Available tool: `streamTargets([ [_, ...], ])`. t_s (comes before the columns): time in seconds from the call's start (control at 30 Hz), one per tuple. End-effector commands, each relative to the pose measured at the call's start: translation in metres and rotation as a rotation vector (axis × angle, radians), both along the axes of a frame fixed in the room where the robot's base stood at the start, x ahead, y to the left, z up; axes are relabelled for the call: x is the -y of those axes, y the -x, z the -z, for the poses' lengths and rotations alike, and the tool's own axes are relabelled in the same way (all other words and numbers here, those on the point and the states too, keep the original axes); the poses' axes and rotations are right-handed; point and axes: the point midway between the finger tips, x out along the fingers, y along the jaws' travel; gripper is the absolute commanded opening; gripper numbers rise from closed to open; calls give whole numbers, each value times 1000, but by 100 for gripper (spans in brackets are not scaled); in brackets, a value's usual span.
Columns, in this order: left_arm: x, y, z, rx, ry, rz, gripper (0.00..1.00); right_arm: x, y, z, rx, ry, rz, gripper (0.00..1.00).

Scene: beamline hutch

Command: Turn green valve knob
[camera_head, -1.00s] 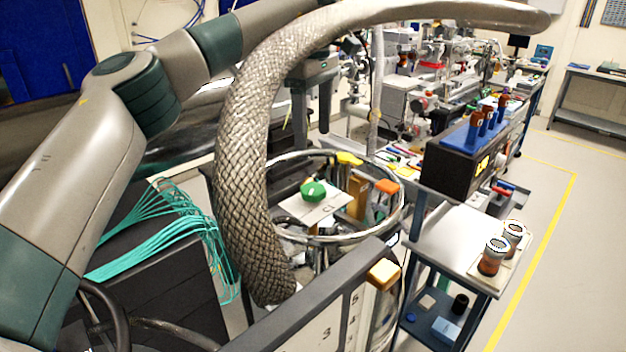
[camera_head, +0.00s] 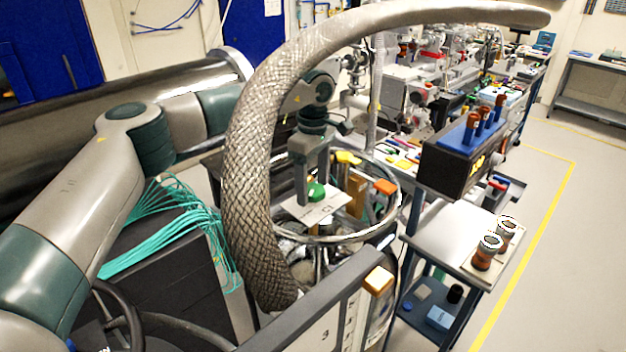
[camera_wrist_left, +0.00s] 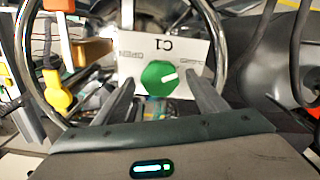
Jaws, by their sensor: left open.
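The green valve knob (camera_head: 316,191) sits on a white plate (camera_head: 323,208) marked C1, inside a round metal ring frame. In the left wrist view the knob (camera_wrist_left: 159,78) has a white pointer line aimed to the right and slightly up. My left gripper (camera_head: 312,196) points down at the knob, with a finger in front of part of it. In the left wrist view my left gripper (camera_wrist_left: 162,88) is open, its fingers on either side of the knob with gaps to it. Contact cannot be seen. My right gripper is not in view.
A thick braided hose (camera_head: 250,150) arches in front of my left arm. The metal ring (camera_head: 398,213) surrounds the plate, with an orange knob (camera_head: 385,187) and a yellow knob (camera_head: 347,158) nearby.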

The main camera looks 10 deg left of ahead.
Motion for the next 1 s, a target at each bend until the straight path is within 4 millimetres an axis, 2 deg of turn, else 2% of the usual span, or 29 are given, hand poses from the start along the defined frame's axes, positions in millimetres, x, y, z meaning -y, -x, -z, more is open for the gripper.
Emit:
streamTargets([
  [0.23,0,0,1,0,0,0,65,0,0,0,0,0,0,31],
  [0.27,0,0,1,0,0,0,61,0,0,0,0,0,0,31],
  [0.4,0,0,0,0,0,0,27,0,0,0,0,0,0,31],
  [0.43,0,0,0,0,0,0,24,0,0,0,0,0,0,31],
  [0.77,0,0,1,1,0,-23,24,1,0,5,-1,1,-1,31],
  [1.0,0,0,3,1,0,-113,24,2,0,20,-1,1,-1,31],
])
